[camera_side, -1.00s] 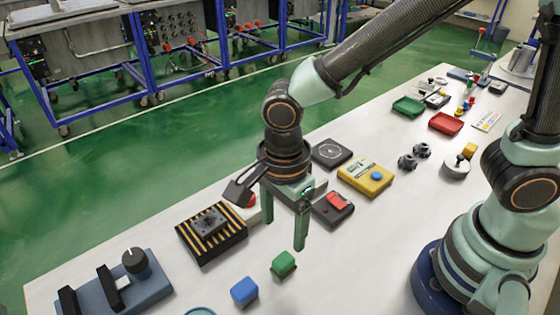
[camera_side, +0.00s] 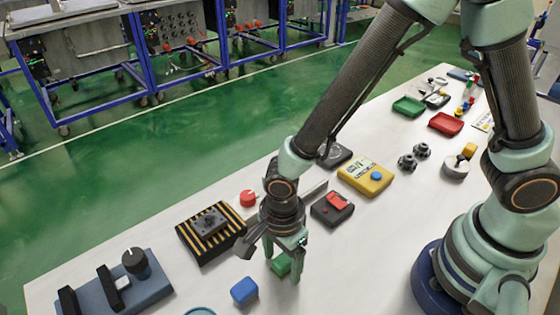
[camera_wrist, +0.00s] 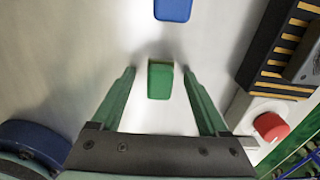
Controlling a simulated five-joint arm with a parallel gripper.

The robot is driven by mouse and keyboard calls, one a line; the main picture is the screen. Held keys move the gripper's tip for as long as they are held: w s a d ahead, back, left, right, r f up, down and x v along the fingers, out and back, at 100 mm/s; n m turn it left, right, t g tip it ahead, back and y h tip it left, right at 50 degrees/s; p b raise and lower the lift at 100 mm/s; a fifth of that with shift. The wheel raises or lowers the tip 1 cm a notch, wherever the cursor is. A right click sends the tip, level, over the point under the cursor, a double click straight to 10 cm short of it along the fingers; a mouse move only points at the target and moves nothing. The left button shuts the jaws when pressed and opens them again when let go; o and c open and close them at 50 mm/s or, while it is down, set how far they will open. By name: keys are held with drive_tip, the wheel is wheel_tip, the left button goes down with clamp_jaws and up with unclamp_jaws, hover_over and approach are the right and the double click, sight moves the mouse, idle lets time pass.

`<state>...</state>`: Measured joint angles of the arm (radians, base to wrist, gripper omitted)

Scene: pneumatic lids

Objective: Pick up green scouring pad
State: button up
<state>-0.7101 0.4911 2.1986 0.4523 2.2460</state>
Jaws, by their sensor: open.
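The green scouring pad (camera_side: 280,266) is a small green block on the white table. In the wrist view the pad (camera_wrist: 160,81) lies between the tips of my two fingers, with a gap on each side. My gripper (camera_side: 283,268) points down over it in the side view, and one finger hides part of the pad. In the wrist view my gripper (camera_wrist: 159,75) is open with nothing between its fingers but the pad, which it does not touch.
A blue block (camera_side: 244,291) lies just in front of the pad. A black and yellow striped box (camera_side: 211,232) and a red button (camera_side: 248,198) stand to the left. A dark device with a red top (camera_side: 332,208) is to the right.

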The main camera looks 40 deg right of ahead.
sight(282, 261)
drive_tip(key=shift+f, duration=0.1)
clamp_jaws()
idle(0.3)
wheel_tip(282, 261, up, 20)
idle(0.5)
